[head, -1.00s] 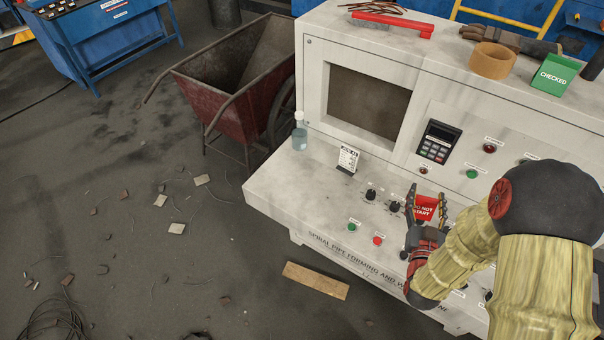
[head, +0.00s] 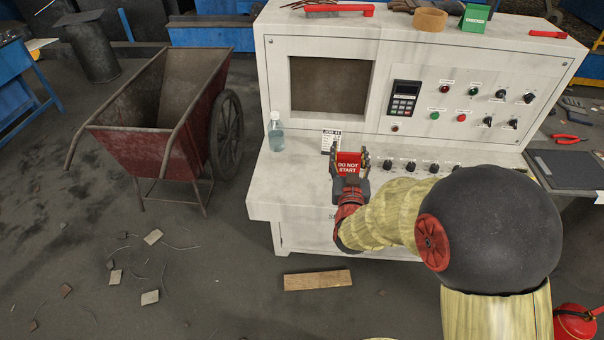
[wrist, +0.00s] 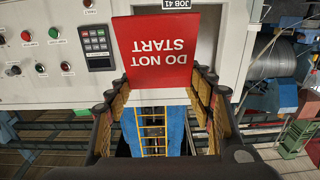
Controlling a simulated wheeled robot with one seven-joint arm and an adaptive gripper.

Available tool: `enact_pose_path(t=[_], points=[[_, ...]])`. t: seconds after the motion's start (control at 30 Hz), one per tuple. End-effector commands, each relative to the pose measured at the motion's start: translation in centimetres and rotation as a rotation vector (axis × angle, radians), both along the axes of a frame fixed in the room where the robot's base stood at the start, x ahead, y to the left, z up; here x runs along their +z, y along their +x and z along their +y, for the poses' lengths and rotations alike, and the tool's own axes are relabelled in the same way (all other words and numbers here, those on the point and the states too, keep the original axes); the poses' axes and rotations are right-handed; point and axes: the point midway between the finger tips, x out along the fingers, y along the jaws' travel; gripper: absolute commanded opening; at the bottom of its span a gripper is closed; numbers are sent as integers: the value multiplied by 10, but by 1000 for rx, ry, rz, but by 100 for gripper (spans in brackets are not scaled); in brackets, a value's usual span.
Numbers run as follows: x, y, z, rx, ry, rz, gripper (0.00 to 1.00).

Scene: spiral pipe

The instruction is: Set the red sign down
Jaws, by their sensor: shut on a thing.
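The red sign (head: 348,160) reads "DO NOT START" in white. My gripper (head: 349,172) is shut on it, with a finger at each side. In the head view the sign shows upright, in front of the white job card (head: 330,138) on the left part of the console ledge (head: 270,190). In the wrist view the sign (wrist: 158,47) fills the upper middle between the fingers of my gripper (wrist: 165,85), its lettering upside down. Whether its lower edge touches the ledge is hidden by my gripper.
A clear bottle (head: 275,132) stands left of the card. Several black knobs (head: 411,165) line the ledge to the right. The ledge's front left is bare. A red wheelbarrow (head: 160,145) stands left of the console, and a wooden board (head: 318,280) lies on the floor.

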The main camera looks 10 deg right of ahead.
Motion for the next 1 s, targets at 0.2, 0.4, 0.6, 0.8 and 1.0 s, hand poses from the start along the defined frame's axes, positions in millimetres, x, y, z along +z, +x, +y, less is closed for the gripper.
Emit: enact_pose_path(t=[0.2,0.4,0.6,0.8,1.0], points=[[-7,17,9,-10,9,0,28],[-28,52,37,-9,7,0,28],[-55,83,60,-10,7,1,28],[-81,100,74,-12,6,0,28],[-89,107,78,-12,7,-1,28]])
